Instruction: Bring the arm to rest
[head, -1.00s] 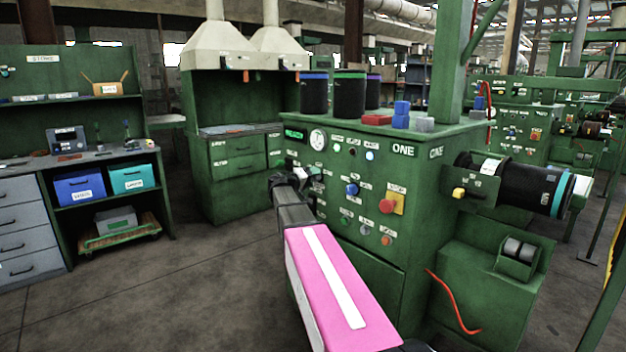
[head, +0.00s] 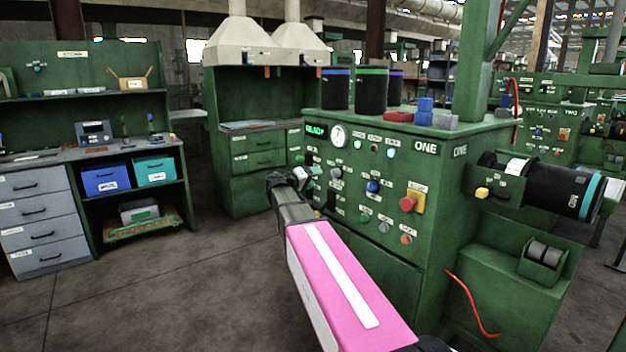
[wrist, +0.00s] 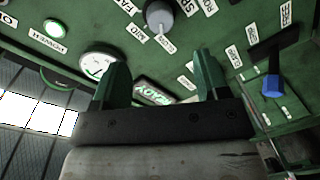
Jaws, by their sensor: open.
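My arm, with a pink link, reaches forward from the bottom of the head view. My gripper (head: 306,174) is at its far end, in front of the left part of the green machine ONE's panel (head: 385,168). In the wrist view my gripper (wrist: 162,82) shows two green fingers spread apart with nothing between them. The panel's gauge (wrist: 98,62), a grey knob (wrist: 160,17) and a lit display (wrist: 155,92) show beyond the fingers. I cannot tell the exact gap to the panel, and no contact shows.
Black sleeves (head: 371,90) and blue blocks (head: 424,112) stand on the machine. A red button (head: 408,204) is on its panel, and a black roller (head: 548,188) sticks out at right. A bench with bins (head: 106,178) stands left. Floor (head: 170,290) is clear at lower left.

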